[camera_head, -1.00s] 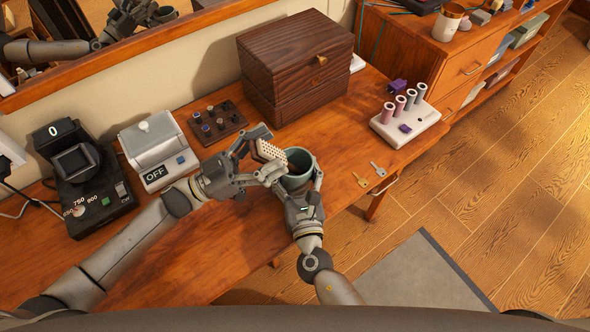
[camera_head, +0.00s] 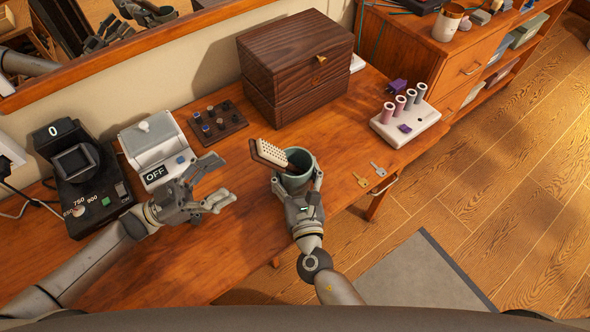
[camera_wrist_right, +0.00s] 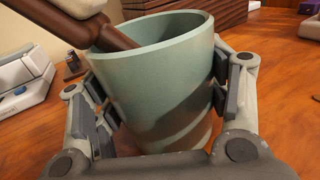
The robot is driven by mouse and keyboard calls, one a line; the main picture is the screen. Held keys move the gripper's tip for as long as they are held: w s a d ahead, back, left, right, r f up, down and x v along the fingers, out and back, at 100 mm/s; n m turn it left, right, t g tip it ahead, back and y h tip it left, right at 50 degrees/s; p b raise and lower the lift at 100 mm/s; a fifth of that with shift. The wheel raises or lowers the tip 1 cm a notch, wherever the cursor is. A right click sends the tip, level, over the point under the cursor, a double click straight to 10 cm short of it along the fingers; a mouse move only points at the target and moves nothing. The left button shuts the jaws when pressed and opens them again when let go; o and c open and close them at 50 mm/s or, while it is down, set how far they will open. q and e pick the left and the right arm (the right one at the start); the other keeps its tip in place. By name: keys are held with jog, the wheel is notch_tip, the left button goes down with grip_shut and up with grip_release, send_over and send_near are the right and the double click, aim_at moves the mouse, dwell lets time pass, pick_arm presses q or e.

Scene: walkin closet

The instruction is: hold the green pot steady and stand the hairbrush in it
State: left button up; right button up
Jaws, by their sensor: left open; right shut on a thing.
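The green pot (camera_head: 297,184) stands upright on the wooden desk. My right gripper (camera_head: 296,192) is shut on it, with a finger on either side; the pot (camera_wrist_right: 165,85) fills the middle of the right wrist view. The hairbrush (camera_head: 268,153) leans in the pot, its brown handle (camera_wrist_right: 115,37) inside and its pale bristled head sticking out over the left rim. The handle's lower end is hidden inside the pot. My left gripper (camera_head: 212,187) is open and empty, to the left of the pot and apart from the brush.
A dark wooden box (camera_head: 297,70) stands behind the pot. A rack of small bottles (camera_head: 217,122), a white device marked OFF (camera_head: 157,150) and a black device (camera_head: 82,180) stand to the left. Keys (camera_head: 370,175) and a white holder (camera_head: 408,122) lie to the right.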

jog(key=o, duration=1.3)
jog(key=shift+o, duration=0.2)
